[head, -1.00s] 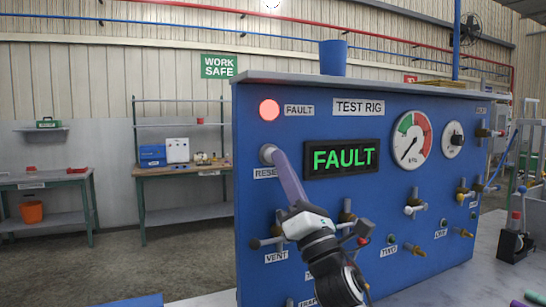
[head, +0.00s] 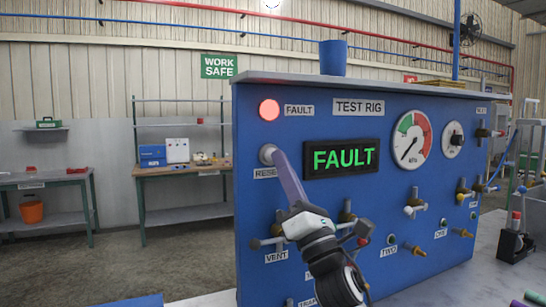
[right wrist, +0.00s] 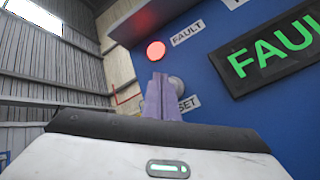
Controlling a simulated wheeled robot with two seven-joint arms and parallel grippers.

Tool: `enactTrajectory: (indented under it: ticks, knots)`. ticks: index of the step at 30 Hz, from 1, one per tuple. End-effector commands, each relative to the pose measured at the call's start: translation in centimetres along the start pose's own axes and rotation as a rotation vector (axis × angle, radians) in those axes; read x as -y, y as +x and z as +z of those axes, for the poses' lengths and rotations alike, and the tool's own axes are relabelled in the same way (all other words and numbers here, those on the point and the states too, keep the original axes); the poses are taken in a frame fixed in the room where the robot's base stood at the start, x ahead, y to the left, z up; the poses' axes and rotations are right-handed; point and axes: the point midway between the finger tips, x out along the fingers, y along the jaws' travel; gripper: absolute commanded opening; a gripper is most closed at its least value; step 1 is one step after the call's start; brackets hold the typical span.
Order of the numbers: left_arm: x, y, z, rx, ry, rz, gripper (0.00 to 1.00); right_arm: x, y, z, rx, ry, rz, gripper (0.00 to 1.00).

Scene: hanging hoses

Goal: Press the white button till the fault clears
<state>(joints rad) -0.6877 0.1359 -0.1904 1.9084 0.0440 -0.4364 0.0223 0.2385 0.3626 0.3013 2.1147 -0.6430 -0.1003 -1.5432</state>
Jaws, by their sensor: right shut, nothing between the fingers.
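The white button (head: 266,153) is on the blue test rig panel (head: 300,215), above the RESET label and below the lit red fault lamp (head: 269,110). The display (head: 342,158) reads FAULT in green. My right gripper (head: 278,158) is shut and empty, its long purple fingers pointing at the button. In the head view the fingertips overlap the button's right edge. In the right wrist view the fingers (right wrist: 160,97) partly cover the button (right wrist: 177,86), which shows to their right. I cannot tell whether they touch it. My left gripper is not in view.
Valve handles stick out of the panel near my right arm, including one by the VENT label (head: 276,257). Two gauges (head: 410,140) are at the panel's right. A workbench (head: 185,170) stands behind at the left. The space left of the panel is open.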

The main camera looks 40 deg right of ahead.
Motion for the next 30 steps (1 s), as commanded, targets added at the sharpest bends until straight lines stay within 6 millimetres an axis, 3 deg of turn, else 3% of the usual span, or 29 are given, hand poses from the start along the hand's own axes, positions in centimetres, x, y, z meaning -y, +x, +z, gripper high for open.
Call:
enactTrajectory:
  ticks: [30]
  knots:
    - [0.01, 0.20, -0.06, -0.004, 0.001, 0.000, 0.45, 0.44, 0.62, -0.45, 0.000, 0.000, 0.000, 0.00]
